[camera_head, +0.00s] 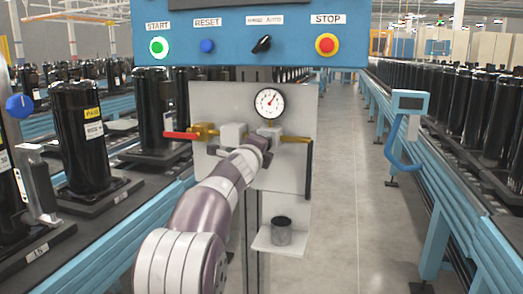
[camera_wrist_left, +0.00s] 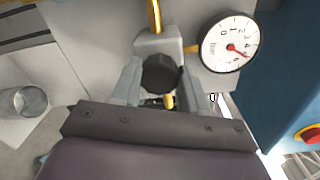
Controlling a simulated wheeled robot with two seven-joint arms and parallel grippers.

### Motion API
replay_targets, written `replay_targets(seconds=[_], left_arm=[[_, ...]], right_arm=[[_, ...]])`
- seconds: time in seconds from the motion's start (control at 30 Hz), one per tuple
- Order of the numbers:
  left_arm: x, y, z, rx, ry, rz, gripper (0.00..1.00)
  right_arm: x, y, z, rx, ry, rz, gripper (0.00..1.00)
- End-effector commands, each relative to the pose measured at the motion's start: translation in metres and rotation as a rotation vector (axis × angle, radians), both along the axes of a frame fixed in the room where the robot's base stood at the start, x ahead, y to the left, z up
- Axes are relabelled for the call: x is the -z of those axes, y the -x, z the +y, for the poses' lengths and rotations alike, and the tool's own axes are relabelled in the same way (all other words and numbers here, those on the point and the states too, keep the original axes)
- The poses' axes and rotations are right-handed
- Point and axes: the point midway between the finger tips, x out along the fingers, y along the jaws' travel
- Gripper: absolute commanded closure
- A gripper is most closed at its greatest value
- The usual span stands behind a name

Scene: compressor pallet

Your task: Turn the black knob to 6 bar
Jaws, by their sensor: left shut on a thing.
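The black knob (camera_wrist_left: 161,74) sits on the regulator below the gauge, between the two fingers of my left gripper (camera_wrist_left: 162,86) in the left wrist view. The gripper is shut on the knob. In the head view my left gripper (camera_head: 262,143) reaches the grey panel (camera_head: 212,98) and hides the knob. The round white pressure gauge (camera_head: 270,103) is on the panel just above. It also shows in the left wrist view (camera_wrist_left: 222,44), marked in bar with a red needle; its exact reading is too small to tell. My right gripper is not in view.
A red-handled valve (camera_head: 180,136) on brass pipe is left of the regulator. Above is a blue control box (camera_head: 215,20) with a red stop button (camera_head: 327,44). A small shelf (camera_head: 268,244) with a dark cup (camera_head: 281,231) is below. Conveyors with black compressors flank both sides.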

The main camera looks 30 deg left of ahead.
Motion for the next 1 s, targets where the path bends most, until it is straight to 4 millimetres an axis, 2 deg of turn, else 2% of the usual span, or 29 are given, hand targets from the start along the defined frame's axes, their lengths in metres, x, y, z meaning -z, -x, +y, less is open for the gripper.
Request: replay_targets(seconds=[0.3,0.87,0.9,0.93,1.0], left_arm=[[0.0025,-0.0006,-0.0005,0.001,-0.112,0.031,0.86],[0.0027,-0.0006,-0.0004,0.001,-0.134,0.038,0.86],[0.0026,-0.0007,-0.0004,0.001,-0.133,0.038,0.43],[0.0024,-0.0006,-0.0004,0.001,-0.133,0.037,0.33],[0.002,-0.0005,-0.0004,0.001,-0.133,0.036,0.3]], right_arm=[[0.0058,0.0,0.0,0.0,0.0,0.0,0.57],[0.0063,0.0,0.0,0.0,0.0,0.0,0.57],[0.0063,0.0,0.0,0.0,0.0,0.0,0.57],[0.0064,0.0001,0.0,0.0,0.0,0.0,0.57],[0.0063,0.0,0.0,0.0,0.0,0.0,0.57]])
